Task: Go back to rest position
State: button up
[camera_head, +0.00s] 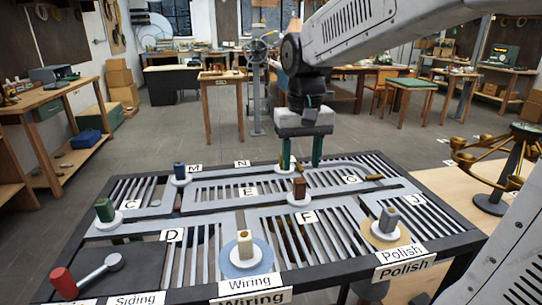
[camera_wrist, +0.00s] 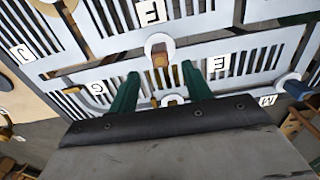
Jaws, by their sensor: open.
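My gripper (camera_head: 302,158) is open above the far part of the slotted grey board (camera_head: 215,228), its two green fingers pointing down. It also shows in the wrist view (camera_wrist: 158,72), with a gap between the fingers. A red-brown block (camera_head: 299,188) on a white disc stands nearer, by label F. In the wrist view this block (camera_wrist: 159,58) appears between and beyond the fingertips. Nothing is seen held.
The board also carries blue (camera_head: 179,170), green (camera_head: 104,210), cream (camera_head: 245,243) and grey (camera_head: 389,219) blocks on discs. A red-knobbed lever (camera_head: 64,283) is at front left. A brass lamp frame (camera_head: 497,165) stands at right. Workbenches stand behind, with open floor between.

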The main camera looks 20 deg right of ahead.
jog(key=shift+s+f, duration=0.2)
jog(key=shift+f, duration=0.05)
jog(key=s+a+f, duration=0.1)
jog(key=s, duration=0.5)
jog(key=s+a+f+n, duration=0.1)
jog(key=s, duration=0.5)
jog(key=s+a+f+n, duration=0.1)
jog(key=s+f, duration=0.1)
jog(key=s, duration=0.4)
jog(key=shift+t, duration=0.4)
jog(key=shift+s+n, duration=0.25)
jog(key=shift+n, duration=0.05)
